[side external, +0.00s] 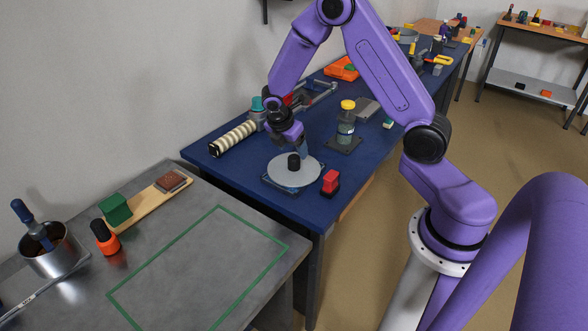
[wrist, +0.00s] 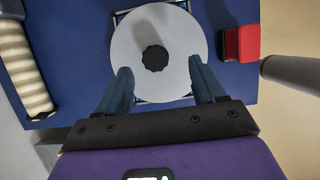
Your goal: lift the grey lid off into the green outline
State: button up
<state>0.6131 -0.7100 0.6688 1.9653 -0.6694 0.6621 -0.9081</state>
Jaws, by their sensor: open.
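The grey lid (side external: 312,170) is a round disc with a black knob (side external: 293,162) at its centre. It lies over a dark, blue-edged base near the front corner of the blue table. The lid also shows in the wrist view (wrist: 185,38), with its knob (wrist: 155,58) ahead of my fingers. My gripper (wrist: 160,80) is open, its two blue fingers spread over the near part of the lid, nothing between the tips. In the side view my gripper (side external: 298,148) is just above and behind the knob. The green outline (side external: 165,255) is an empty rectangle on the grey bench.
A red block (side external: 331,181) stands close to the lid. A striped roll (side external: 233,138) and a yellow-topped jar (side external: 346,125) are on the blue table. An orange-black bottle (side external: 105,240), a metal pot (side external: 55,252) and a wooden board (side external: 148,203) stand beside the outline.

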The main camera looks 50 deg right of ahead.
aim_at(294, 157)
jog(key=shift+w+x, duration=0.15)
jog(key=shift+x, duration=1.35)
jog(key=shift+w+x, duration=0.2)
jog(key=shift+x, duration=1.35)
jog(key=shift+a, duration=0.15)
jog(key=c, duration=1.2)
